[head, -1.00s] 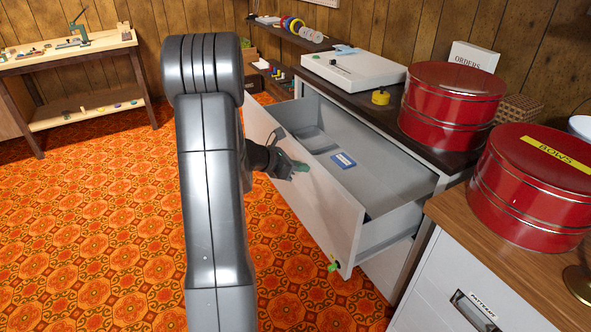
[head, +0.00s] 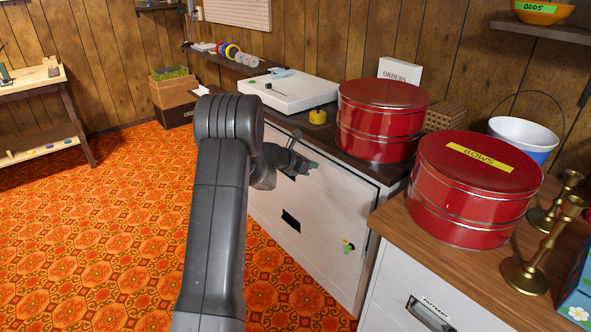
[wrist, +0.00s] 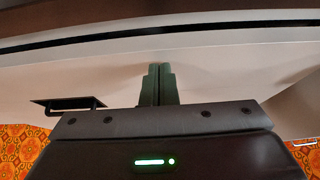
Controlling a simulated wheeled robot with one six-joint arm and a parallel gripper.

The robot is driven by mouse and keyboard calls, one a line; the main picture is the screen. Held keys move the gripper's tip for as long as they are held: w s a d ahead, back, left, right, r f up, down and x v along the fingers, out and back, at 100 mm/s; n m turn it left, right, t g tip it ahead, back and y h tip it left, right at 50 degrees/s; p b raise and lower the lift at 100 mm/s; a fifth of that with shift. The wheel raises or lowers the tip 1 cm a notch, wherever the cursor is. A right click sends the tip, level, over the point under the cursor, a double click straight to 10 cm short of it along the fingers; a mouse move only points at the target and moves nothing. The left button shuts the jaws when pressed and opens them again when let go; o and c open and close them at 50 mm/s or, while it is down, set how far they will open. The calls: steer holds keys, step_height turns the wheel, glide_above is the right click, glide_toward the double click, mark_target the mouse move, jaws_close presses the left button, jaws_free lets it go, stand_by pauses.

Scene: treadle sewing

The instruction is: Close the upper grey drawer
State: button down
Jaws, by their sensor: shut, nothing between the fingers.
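The upper grey drawer (head: 330,205) is in the cabinet under the dark worktop in the head view. Its pale front looks flush with the cabinet, and its inside no longer shows. A key with a green tag (head: 348,246) is at the front's lower right. My gripper (head: 313,165) is at the upper part of the drawer front. In the wrist view, its shut green fingertips (wrist: 157,72) point at the pale front (wrist: 225,75) and appear to be at or touching it. Nothing is between the fingers. A dark handle (wrist: 68,104) is at left in the wrist view.
Two red round tins (head: 382,115) (head: 475,185) stand on the worktops at right. A white flat case (head: 290,92) and a yellow item (head: 317,116) are on the dark worktop. Patterned floor (head: 110,220) is open at left.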

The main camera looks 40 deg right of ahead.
mark_target(318, 159)
steer(key=d, duration=0.3)
steer(key=shift+w+d+p, duration=0.1)
steer(key=shift+p, duration=0.2)
steer(key=shift+d+r, duration=0.2)
steer(key=shift+r, duration=0.05)
steer(key=shift+r, duration=0.1)
